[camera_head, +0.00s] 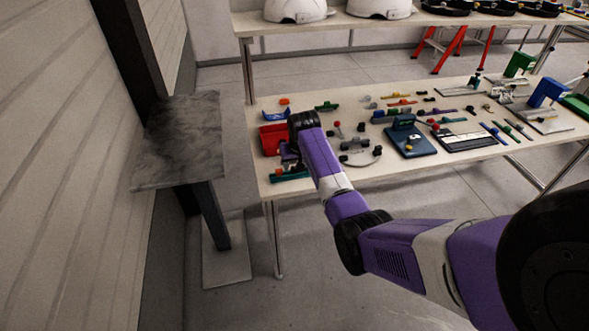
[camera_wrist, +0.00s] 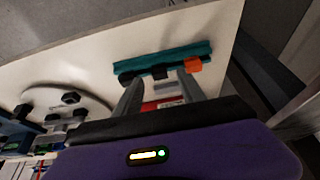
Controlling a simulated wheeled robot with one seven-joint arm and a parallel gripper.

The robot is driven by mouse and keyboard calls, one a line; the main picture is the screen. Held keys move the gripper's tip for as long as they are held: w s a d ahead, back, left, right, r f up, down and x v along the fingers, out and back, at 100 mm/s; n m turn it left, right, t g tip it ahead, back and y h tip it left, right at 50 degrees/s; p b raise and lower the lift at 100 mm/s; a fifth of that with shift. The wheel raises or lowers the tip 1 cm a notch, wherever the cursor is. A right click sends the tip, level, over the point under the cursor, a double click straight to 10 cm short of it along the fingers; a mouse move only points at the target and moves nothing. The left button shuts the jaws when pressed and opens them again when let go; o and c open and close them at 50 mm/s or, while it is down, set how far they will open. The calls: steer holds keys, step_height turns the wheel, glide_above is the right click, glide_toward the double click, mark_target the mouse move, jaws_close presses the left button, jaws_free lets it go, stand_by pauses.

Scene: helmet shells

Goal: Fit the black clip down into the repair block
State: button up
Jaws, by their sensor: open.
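A long teal block (camera_wrist: 150,60), which looks like the repair block, lies near the table edge in the wrist view. A small black clip (camera_wrist: 160,72) shows at its near side, between my fingertips in the picture; I cannot tell whether it is seated or only beside the block. Another black piece (camera_wrist: 125,78) is at the block's left part and an orange piece (camera_wrist: 193,65) at its right. My gripper (camera_wrist: 160,77) is open, its fingers pointing toward the block, contact unclear. In the head view the teal block (camera_head: 290,177) is partly hidden by my gripper (camera_head: 288,163).
A red tray (camera_head: 267,139) stands close to my gripper. A round-edged grey piece (camera_head: 361,157) and a dark blue stand (camera_head: 411,141) lie to the right among several small parts on the table (camera_head: 258,109). A grey stone-topped stand (camera_head: 180,140) is at the left.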

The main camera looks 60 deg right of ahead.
steer(key=shift+x, duration=1.05)
jaws_close()
steer(key=shift+r, duration=0.1)
